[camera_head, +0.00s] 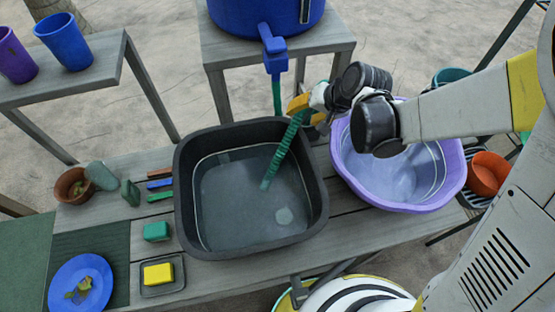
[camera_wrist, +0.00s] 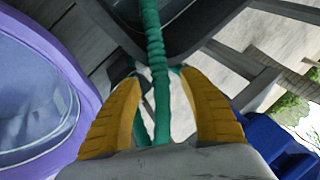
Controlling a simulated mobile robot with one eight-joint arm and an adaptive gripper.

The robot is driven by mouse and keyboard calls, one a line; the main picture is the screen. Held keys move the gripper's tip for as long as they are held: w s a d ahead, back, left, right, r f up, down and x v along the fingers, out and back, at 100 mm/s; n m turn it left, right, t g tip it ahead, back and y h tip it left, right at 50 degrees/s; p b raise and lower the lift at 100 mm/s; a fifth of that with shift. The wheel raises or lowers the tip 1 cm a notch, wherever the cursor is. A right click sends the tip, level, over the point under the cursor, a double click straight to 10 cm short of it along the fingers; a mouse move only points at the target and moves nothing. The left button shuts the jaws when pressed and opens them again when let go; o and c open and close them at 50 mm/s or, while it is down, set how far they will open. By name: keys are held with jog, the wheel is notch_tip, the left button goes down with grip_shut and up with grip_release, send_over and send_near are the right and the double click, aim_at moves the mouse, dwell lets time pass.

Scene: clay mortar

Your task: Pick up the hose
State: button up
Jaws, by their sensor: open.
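The green ribbed hose (camera_head: 281,152) hangs from the blue tap (camera_head: 274,55) of the blue barrel, and its lower end reaches into the dark basin. My gripper (camera_head: 300,103) is at the upper part of the hose, above the basin's back right corner. In the wrist view the hose (camera_wrist: 153,40) runs between the two yellow fingers of my gripper (camera_wrist: 160,82). The fingers stand apart on either side of it, with a gap to each. Part of the hose near the tap is hidden behind my gripper in the head view.
The dark basin (camera_head: 184,190) holds water. A purple tub (camera_head: 445,190) stands right of it, under my arm. The blue barrel (camera_head: 240,20) stands on a stool behind. A yellow sponge (camera_head: 158,274), blue plate (camera_head: 62,290) and orange bowl (camera_head: 487,172) are around.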

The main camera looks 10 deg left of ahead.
aim_at(300, 118)
jog(key=x, duration=0.2)
jog(key=b+x, duration=0.1)
jog(key=shift+s+a+f, duration=0.1)
jog(key=shift+a+f, duration=0.1)
jog(key=shift+f, duration=0.2)
jog(key=shift+r, duration=0.1)
grip_shut()
notch_tip(300, 118, up, 10)
jog(key=p, duration=0.4)
jog(key=shift+d, duration=0.1)
jog(key=w+d+r+p, duration=0.2)
jog(key=w+r+p, duration=0.3)
jog(key=w+r, duration=0.1)
jog(key=shift+d+r, duration=0.3)
jog(key=shift+r, duration=0.4)
